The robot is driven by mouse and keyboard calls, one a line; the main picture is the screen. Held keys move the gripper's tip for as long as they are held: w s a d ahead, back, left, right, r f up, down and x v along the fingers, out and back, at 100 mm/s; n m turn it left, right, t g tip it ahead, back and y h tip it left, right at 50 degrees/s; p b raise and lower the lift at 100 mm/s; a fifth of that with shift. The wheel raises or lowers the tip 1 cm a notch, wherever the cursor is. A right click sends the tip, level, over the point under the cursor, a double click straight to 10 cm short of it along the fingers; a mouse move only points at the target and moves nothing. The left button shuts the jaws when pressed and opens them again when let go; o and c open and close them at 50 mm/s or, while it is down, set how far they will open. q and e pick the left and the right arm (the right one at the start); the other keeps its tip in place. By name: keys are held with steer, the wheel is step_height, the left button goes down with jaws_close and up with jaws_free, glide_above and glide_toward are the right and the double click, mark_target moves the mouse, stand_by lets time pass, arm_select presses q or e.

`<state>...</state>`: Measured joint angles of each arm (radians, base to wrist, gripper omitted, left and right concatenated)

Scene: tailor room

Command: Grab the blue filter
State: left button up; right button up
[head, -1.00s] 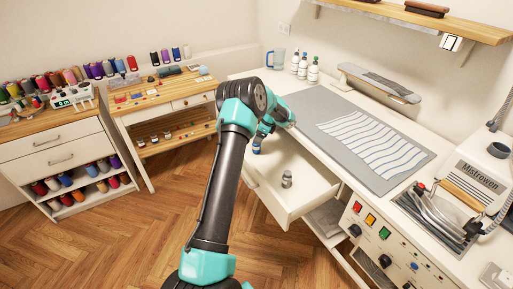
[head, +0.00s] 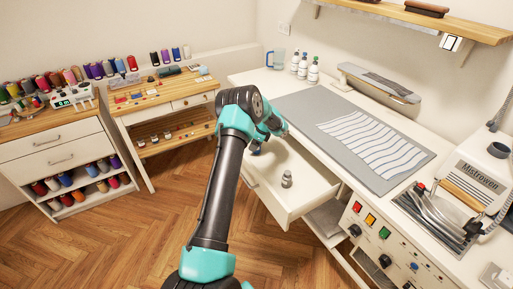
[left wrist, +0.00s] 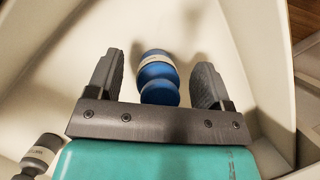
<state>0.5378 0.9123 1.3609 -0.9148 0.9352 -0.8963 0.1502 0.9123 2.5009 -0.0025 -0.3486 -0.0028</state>
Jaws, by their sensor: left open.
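The blue filter (left wrist: 158,75) lies in the open white drawer, with a pale label band around its middle. In the left wrist view it sits between the two open fingers of my left gripper (left wrist: 158,82), with a gap visible on each side. The left gripper's fingertips are mostly hidden there behind the wrist. My right gripper is not in view.
The worktop (head: 265,80) with a grey mat (head: 300,103) overhangs the drawer. Bottles (head: 313,70) stand at the back.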

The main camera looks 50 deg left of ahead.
arm_select(q)
steer(key=shift+c, duration=0.5)
steer(key=c, duration=0.9)
steer(key=shift+c, duration=0.2)
step_height(320, 180, up, 10)
steer(key=shift+r, duration=0.1)
stand_by(0.4)
